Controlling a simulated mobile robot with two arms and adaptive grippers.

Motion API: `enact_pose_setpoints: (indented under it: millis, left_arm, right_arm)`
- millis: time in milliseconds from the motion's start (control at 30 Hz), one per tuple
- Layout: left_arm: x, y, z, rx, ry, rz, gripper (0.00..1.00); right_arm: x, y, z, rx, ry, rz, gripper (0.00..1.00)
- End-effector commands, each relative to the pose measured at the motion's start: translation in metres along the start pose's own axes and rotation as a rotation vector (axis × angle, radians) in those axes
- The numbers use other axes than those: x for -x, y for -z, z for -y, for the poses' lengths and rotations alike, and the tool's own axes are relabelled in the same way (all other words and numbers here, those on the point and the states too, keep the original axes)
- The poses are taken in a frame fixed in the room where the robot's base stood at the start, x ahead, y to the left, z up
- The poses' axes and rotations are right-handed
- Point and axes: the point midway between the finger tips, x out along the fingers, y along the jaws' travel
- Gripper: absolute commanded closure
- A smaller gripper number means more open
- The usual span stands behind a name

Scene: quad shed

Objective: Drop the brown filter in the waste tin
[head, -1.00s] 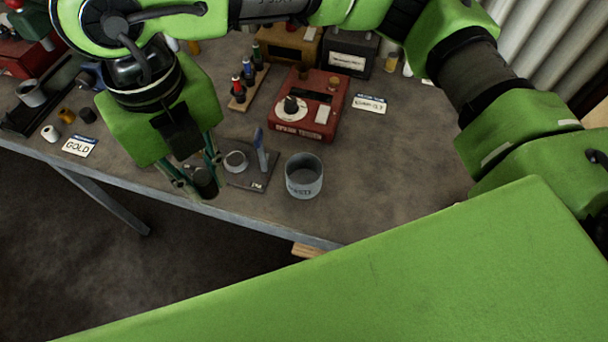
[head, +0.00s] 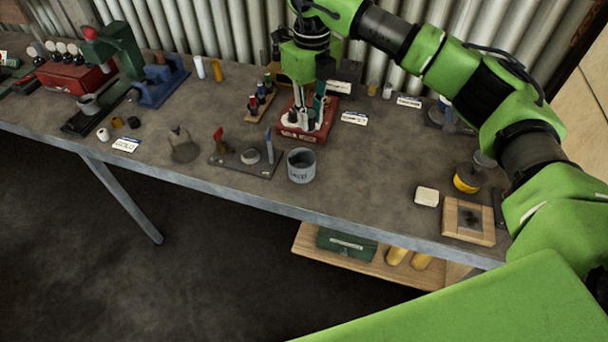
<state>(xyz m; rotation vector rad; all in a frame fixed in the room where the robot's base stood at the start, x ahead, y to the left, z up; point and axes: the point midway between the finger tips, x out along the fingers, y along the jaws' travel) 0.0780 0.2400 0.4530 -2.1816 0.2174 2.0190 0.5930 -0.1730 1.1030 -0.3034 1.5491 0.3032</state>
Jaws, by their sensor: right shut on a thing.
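The waste tin (head: 302,166) is a grey open-topped can near the front edge of the bench. My right gripper (head: 307,128) points down beyond it, in front of the red instrument (head: 314,127). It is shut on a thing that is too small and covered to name. A small brown cylinder (head: 117,122) stands at the left between a white cylinder (head: 103,134) and a black one (head: 134,122); I cannot tell if it is the brown filter. My left gripper is out of view.
A flat grey stand (head: 235,167) with a ring and upright handles lies left of the tin, beside a flask-like vessel (head: 184,148). A wooden frame (head: 470,238) and a white block (head: 427,196) lie at right. The bench between tin and block is clear.

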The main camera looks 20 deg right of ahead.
Motion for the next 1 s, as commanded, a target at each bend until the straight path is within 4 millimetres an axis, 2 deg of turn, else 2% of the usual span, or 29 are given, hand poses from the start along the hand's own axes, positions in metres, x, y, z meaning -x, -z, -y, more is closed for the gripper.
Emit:
enact_pose_setpoints:
  millis: [33,100,200,367,533,667,867,900,967,1000]
  left_arm:
    - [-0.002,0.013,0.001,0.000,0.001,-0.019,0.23]
    - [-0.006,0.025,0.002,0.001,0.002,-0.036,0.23]
    - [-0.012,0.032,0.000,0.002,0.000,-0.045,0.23]
    - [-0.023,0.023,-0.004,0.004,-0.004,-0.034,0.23]
    - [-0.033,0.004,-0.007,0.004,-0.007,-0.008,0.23]
    - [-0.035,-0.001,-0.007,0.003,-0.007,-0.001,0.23]
    - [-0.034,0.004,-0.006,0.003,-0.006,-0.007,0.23]
    - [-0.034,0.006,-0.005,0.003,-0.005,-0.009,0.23]
    - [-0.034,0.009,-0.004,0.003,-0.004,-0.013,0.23]
    - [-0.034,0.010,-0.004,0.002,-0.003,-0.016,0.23]
  right_arm:
    - [-0.004,0.000,0.001,0.000,0.000,0.000,0.94]
    - [-0.008,0.000,0.001,0.001,0.000,0.000,0.94]
    - [-0.018,0.000,0.000,0.001,0.000,-0.001,0.94]
    - [-0.037,0.000,0.000,0.001,0.000,-0.001,0.94]
    - [-0.055,0.000,-0.001,0.001,-0.001,-0.001,0.94]
    - [-0.059,0.000,0.000,0.001,0.000,0.000,0.94]
    - [-0.059,0.000,0.000,0.001,0.000,0.000,0.94]
    - [-0.059,0.000,0.000,0.001,0.000,0.000,0.79]
    - [-0.059,0.000,0.000,0.001,0.000,0.000,0.63]
    - [-0.059,0.000,0.000,0.001,0.000,0.000,0.62]
